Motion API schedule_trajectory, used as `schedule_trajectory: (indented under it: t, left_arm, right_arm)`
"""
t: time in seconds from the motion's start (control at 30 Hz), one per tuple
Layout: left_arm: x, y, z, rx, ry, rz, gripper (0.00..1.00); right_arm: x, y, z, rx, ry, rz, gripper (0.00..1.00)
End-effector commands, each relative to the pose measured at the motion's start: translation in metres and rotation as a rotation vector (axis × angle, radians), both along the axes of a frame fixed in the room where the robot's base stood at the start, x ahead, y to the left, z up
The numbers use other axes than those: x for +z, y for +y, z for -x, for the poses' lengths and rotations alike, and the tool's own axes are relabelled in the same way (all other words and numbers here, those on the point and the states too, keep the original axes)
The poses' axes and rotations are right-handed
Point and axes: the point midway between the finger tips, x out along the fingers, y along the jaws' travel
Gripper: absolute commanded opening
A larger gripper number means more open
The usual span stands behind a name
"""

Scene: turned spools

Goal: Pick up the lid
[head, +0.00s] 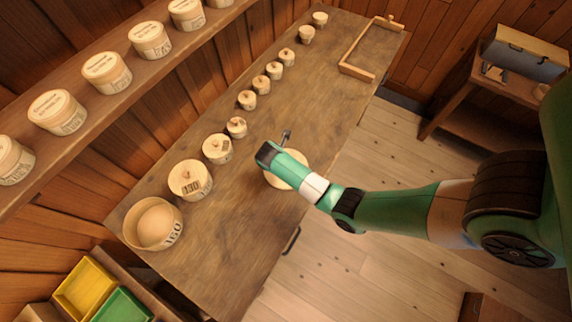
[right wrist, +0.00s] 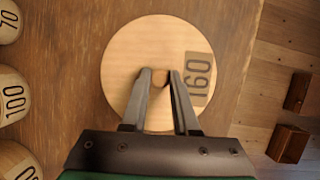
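The lid (right wrist: 125,50) is a pale round wooden disc marked 160, lying flat over the workbench. Its small knob (right wrist: 160,78) sits between the fingertips of my right gripper (right wrist: 161,76). The fingers are close on both sides of the knob; I cannot tell whether they press on it. In the head view the lid (head: 290,176) is partly hidden under my right wrist. An open round box (head: 168,232) marked 160 stands at the bench's near left, with a rounded pale form inside. My left gripper is not in view.
A row of lidded boxes of falling size (head: 190,180) runs along the back of the bench (head: 235,225). A wooden frame tray (head: 357,72) lies at the far end. A shelf of labelled jars (head: 107,72) is above. The bench front is clear.

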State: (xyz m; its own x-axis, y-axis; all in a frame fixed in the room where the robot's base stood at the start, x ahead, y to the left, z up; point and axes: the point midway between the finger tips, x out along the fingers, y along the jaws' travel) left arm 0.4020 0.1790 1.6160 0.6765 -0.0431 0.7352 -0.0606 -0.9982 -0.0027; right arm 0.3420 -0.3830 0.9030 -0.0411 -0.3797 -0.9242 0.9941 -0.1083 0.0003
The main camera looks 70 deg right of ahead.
Motion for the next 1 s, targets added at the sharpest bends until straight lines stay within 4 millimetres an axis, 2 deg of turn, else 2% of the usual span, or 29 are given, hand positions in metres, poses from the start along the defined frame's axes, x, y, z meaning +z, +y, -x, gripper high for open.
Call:
schedule_trajectory:
  t: [0.03,0.1,0.47,0.63,0.8,0.87,1.0]
  left_arm:
    - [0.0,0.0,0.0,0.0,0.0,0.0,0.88]
    - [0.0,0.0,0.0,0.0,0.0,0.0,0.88]
    - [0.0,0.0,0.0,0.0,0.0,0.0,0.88]
    - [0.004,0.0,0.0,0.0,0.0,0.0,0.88]
    - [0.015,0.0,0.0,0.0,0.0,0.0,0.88]
    - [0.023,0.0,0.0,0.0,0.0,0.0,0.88]
    - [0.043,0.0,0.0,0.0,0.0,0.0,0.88]
  right_arm:
    - [0.0,0.0,0.0,0.0,0.0,0.0,0.08]
    - [0.0,0.0,0.0,0.0,0.0,0.0,0.0]
    - [0.001,0.0,0.0,0.0,0.0,0.0,0.0]
    - [0.009,0.0,-0.001,0.0,-0.002,0.001,0.0]
    - [0.036,0.0,-0.001,-0.001,-0.003,0.002,0.0]
    - [0.049,0.004,0.009,0.0,-0.002,0.001,0.0]
    - [0.088,0.019,0.037,0.001,-0.004,0.002,0.0]
